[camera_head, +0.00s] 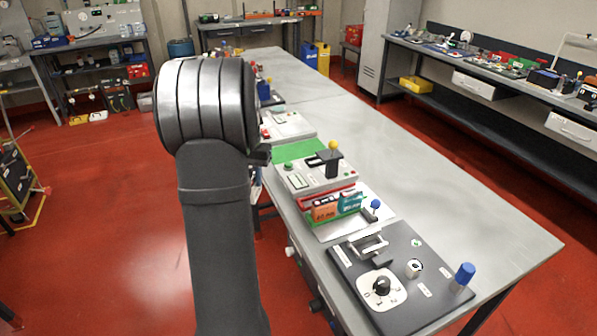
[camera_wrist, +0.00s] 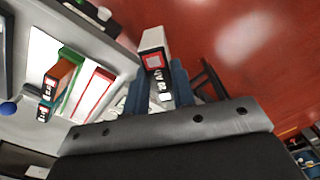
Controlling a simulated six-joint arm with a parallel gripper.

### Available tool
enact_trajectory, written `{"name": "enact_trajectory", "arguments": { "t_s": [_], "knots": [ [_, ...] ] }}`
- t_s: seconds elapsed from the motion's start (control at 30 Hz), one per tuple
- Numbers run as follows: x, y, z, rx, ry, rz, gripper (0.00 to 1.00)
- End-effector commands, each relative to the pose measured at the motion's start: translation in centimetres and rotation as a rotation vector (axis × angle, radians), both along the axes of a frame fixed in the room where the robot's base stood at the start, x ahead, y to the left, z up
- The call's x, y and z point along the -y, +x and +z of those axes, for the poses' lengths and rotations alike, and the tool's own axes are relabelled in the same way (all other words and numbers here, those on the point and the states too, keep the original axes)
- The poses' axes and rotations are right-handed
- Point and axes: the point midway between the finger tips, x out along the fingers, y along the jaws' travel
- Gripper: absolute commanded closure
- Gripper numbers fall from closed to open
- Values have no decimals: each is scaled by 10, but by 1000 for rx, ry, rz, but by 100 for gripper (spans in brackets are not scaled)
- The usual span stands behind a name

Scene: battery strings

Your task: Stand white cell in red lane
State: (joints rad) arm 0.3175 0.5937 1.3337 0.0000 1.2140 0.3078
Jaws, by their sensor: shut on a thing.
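The white cell (camera_wrist: 152,40) is held between the two blue fingers of my gripper (camera_wrist: 160,82) in the wrist view. Its dark end face carries a red-and-white square mark. The red lane (camera_wrist: 93,97) is a red-walled tray with a pale interior, left of the held cell; no cell shows in it. It also shows in the head view (camera_head: 322,192), partly behind the cells in the green lane. The green lane (camera_wrist: 70,55) holds an orange cell (camera_wrist: 58,78) and a teal cell (camera_wrist: 44,109). My arm hides my gripper and the white cell in the head view.
The lanes stand on a pale plate on the grey bench (camera_head: 440,205). A panel with a yellow-knobbed lever (camera_head: 334,146) is behind them. A dark panel (camera_head: 400,305) with a dial and blue knob is in front. The bench's right part is clear.

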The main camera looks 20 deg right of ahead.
Motion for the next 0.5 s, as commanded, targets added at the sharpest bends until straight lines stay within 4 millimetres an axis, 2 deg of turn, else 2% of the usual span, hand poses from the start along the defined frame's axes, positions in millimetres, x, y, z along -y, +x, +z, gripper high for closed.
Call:
{"name": "enact_trajectory", "arguments": {
  "t_s": [0.03, 0.2, 0.4, 0.5],
  "knots": [
    [-25, 6, -6, -3, 1, 45, 99],
    [-78, 15, -19, -1, 0, 142, 99],
    [-120, 19, -28, 0, 0, 218, 99],
    [-134, 19, -32, 0, 0, 243, 99]
  ]
}}
